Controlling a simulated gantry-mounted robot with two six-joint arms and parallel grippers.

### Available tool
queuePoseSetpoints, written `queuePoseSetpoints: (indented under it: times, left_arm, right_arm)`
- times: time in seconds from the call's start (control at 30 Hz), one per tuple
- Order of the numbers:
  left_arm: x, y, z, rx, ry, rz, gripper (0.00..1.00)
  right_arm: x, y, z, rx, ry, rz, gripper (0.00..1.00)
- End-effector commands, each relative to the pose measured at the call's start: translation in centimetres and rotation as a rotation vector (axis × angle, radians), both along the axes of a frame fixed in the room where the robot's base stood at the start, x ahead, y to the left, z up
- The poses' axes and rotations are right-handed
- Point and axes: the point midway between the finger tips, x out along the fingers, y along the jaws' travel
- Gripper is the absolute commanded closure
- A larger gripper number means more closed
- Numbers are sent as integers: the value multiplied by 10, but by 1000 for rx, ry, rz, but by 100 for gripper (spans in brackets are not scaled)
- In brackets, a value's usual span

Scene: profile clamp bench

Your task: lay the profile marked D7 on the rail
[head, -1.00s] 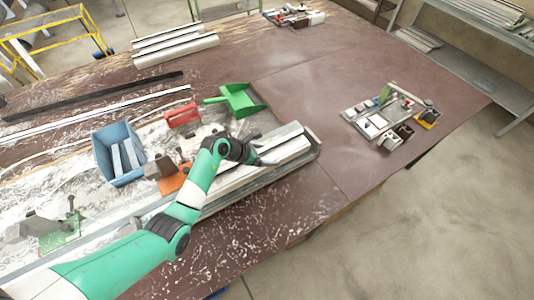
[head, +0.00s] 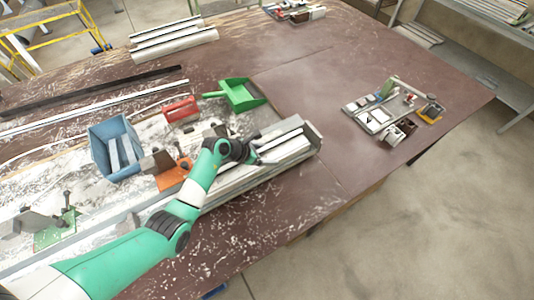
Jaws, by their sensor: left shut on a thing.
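My left gripper (head: 259,160) is at the right end of the long metal rail (head: 225,188). It is shut on a pale profile (head: 285,150), which lies along the rail's direction at that end. The fingertips are small and partly hidden by my wrist. I cannot tell whether the profile touches the rail or hangs just above it. No D7 mark is readable. My right gripper is not in view.
A blue bin (head: 99,151) with pale pieces, an orange clamp (head: 172,178), a red box (head: 180,108) and a green dustpan (head: 240,97) stand behind the rail. More profiles (head: 174,45) lie at the back. A tool tray (head: 374,118) is at right. The table between is clear.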

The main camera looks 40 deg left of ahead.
Motion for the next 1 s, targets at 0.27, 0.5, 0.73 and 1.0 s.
queuePoseSetpoints:
  times: [0.27,0.5,0.73,1.0]
  left_arm:
    - [1,0,-1,1,-2,0,0]
    - [-3,1,1,0,1,0,0]
    - [-31,9,36,1,-2,3,0]
    - [-71,19,74,1,-2,1,0]
  right_arm:
    - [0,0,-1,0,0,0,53]
    - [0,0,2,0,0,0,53]
    - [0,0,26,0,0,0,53]
    - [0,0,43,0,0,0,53]
